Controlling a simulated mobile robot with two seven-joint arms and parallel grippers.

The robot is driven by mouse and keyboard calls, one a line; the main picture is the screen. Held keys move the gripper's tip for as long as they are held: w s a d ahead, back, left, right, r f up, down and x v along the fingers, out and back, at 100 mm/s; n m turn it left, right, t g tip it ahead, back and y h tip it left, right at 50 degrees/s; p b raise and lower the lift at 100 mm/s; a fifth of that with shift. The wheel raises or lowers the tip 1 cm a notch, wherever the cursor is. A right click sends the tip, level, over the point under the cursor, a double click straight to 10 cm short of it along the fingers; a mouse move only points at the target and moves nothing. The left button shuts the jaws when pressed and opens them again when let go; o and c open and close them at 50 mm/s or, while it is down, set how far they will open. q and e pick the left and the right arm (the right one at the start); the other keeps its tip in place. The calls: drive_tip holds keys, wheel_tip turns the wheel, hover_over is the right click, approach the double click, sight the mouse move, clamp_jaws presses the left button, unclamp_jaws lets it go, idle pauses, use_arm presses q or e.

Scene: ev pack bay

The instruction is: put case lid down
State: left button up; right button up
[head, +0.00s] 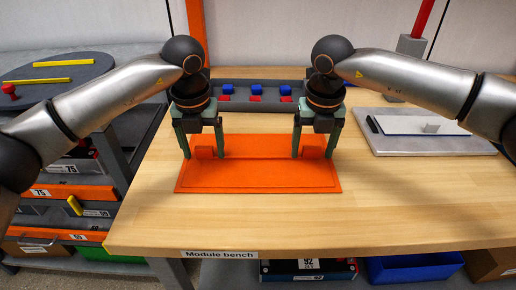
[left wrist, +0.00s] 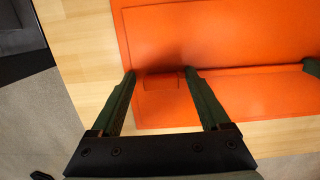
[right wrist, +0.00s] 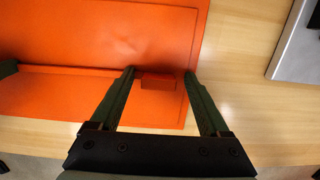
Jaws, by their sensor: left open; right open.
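The orange case lid (head: 258,174) lies flat on the wooden bench, with a raised orange block near each end. My left gripper (head: 203,155) is open, its fingers on either side of the left block (head: 204,152). My right gripper (head: 313,155) is open, its fingers on either side of the right block (head: 312,152). The left wrist view shows the left block (left wrist: 163,82) between the spread fingertips. The right wrist view shows the right block (right wrist: 157,82) likewise. Whether any finger touches a block, I cannot tell.
A grey tray with blue and red pieces (head: 256,103) stands behind the lid. A grey board with a white sheet (head: 420,126) lies on the right. A round dark table (head: 58,72) is at the left. The bench front (head: 300,225) is clear.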

use_arm(q)
drive_tip(key=shift+r, duration=0.1)
wheel_tip(320, 180, up, 12)
drive_tip(key=s, duration=0.1)
drive_tip(key=shift+s, duration=0.25)
use_arm(e)
wheel_tip(320, 180, up, 12)
drive_tip(key=s, duration=0.1)
drive_tip(key=shift+s, duration=0.25)
idle(0.3)
